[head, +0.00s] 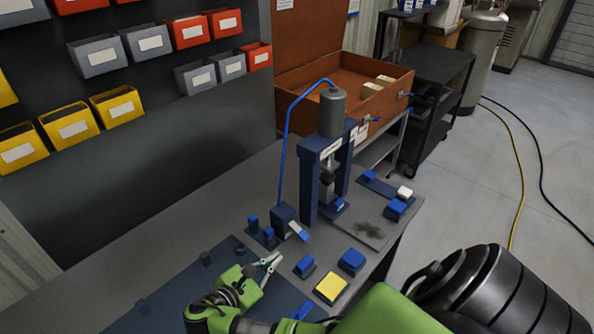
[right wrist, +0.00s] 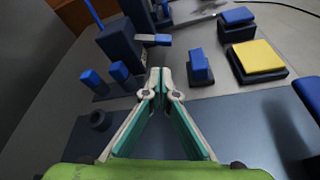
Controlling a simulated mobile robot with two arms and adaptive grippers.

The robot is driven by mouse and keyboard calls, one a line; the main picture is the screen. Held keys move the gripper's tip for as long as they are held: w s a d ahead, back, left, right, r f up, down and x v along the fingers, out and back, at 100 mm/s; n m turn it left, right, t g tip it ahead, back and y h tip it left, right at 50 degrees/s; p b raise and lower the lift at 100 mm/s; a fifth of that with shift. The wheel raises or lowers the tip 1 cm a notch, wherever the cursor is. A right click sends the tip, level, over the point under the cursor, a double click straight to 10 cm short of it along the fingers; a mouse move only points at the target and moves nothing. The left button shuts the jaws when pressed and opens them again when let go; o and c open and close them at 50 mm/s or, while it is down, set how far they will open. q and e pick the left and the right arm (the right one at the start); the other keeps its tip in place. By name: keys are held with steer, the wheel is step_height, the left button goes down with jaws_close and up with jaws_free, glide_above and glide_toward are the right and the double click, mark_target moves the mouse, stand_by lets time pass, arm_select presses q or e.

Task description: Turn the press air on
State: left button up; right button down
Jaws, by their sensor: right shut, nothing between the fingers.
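The press (head: 332,150) is a dark blue frame with a grey cylinder on top, standing on the bench. A blue air hose (head: 284,150) runs from its top down to a dark valve block (head: 284,214) at its left. A lever with a pale grey and blue handle (head: 298,232) sticks out from the block toward the front right. The valve block (right wrist: 121,42) and its lever (right wrist: 154,40) also show in the right wrist view. My right gripper (head: 274,260) is shut and empty, in front of the lever and apart from it. My left gripper is not in view.
Blue pegs (head: 261,230) stand left of the valve block. Blue blocks (head: 351,262) and a yellow-topped pad (head: 332,288) lie at the right. An orange case (head: 340,85) stands behind the press. Bins (head: 118,105) hang on the dark wall panel.

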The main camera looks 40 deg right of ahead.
mark_target(299, 231)
steer(key=shift+d, duration=0.1)
steer(key=shift+a, duration=0.2)
steer(key=p+x, duration=0.1)
steer(key=x, duration=0.9)
steer(key=shift+d+p, duration=0.1)
steer(key=shift+p, duration=0.25)
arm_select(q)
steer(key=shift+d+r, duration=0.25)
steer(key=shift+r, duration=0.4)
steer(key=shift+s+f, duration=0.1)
